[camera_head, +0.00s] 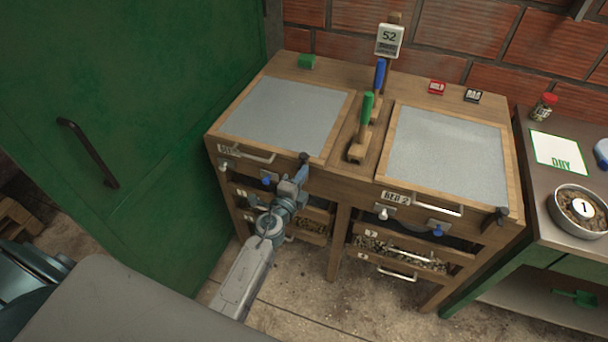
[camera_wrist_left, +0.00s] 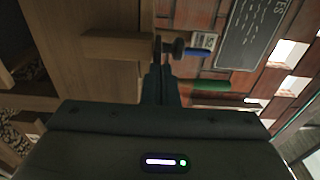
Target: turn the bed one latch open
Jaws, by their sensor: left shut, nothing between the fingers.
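Bed one is the left drying bed, a grey mesh panel (camera_head: 285,115) in a wooden frame with a metal handle (camera_head: 248,154) on its front. Its latch, a small dark knob (camera_head: 303,157), sits at the front right corner of that bed. My left gripper (camera_head: 300,170) is shut and empty, just below and in front of the latch. My right gripper is not in view.
Bed two (camera_head: 450,147) is to the right with its own dark latch (camera_head: 497,215). Blue (camera_head: 379,76) and green (camera_head: 367,106) handles stand between the beds. A green door or wall panel (camera_head: 130,100) is close on the left. A side table (camera_head: 530,150) stands right.

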